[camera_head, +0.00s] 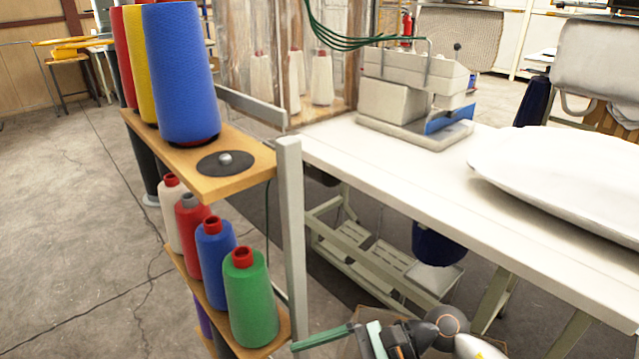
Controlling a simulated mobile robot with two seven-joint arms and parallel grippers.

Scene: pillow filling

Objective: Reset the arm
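One of my grippers (335,342) is at the bottom edge of the head view, low in front of the white table. Its arm comes in from the lower right, so I take it as my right gripper. A green finger points left, close to the green thread cone at the shelf. The lower part is cut off by the frame, so its opening does not show clearly. Nothing is seen held in it. My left gripper is out of view.
A wooden thread rack (255,172) with a grey post (291,230) stands left of the gripper, holding several cones, including a green one (250,305). The white table (400,170) carries a sewing machine (415,90) and a white pillow (570,175). Floor is open at left.

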